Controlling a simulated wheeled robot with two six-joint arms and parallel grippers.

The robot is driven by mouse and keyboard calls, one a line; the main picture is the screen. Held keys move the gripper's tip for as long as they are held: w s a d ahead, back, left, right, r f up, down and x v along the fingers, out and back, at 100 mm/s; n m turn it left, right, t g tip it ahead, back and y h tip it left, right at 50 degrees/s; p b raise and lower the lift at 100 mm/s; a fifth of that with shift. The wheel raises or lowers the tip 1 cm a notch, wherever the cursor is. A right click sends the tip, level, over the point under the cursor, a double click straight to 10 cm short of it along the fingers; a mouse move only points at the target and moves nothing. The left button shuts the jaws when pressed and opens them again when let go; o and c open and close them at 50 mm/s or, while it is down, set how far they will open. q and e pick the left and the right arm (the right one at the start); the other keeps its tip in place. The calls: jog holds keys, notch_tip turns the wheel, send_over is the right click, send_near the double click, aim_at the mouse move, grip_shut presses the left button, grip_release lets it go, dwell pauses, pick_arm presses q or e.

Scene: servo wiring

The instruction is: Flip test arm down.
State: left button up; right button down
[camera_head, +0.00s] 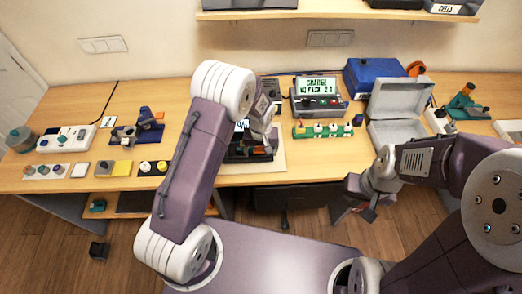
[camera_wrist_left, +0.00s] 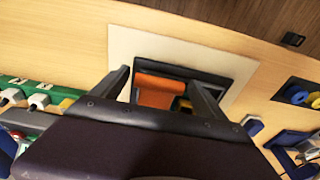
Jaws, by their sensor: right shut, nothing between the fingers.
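A dark device (camera_head: 236,156) with an orange part sits on a white mat (camera_head: 275,164) at the middle of the bench. The orange part (camera_wrist_left: 155,92) shows more clearly in the left wrist view, inside the black frame of the device (camera_wrist_left: 185,70). My left gripper (camera_head: 262,145) is over the device and hides much of it. Its two fingers (camera_wrist_left: 160,80) are apart in the wrist view, with the orange part seen between them. I cannot tell whether they touch anything. Which part is the test arm is unclear. My right gripper (camera_head: 364,207) is shut and empty, in front of the bench edge.
A meter with a lit display (camera_head: 318,90) and a green strip with several white plugs (camera_head: 322,130) stand right of the device. An open grey case (camera_head: 397,105) is further right. A blue clamp-like tool (camera_head: 149,122) and small trays are at left.

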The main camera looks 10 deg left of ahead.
pick_arm(q)
jog(key=r, duration=0.6)
jog(key=s+r+b, duration=0.1)
jog(key=r, duration=0.2)
jog(key=shift+d, duration=0.15)
jog(key=shift+w+a+r+b, duration=0.35)
jog(key=shift+w+a+r, duration=0.05)
jog(key=shift+a+r, duration=0.2)
jog(key=shift+s+a+r+n+t+b, duration=0.4)
jog(key=shift+s+a+r+n+b, duration=0.1)
jog(key=shift+s+a+r, duration=0.25)
jog(key=s+a+f+m, duration=0.1)
jog(key=s+f+m, duration=0.1)
jog(key=s, duration=0.6)
jog(key=s+a+f+m+g+b, duration=0.1)
jog(key=s+a, duration=0.1)
jog(key=s, duration=0.6)
jog(key=shift+s+a+f+m+h, duration=0.15)
jog(key=shift+s+f+m+h, duration=0.15)
jog(key=shift+f+m, duration=0.1)
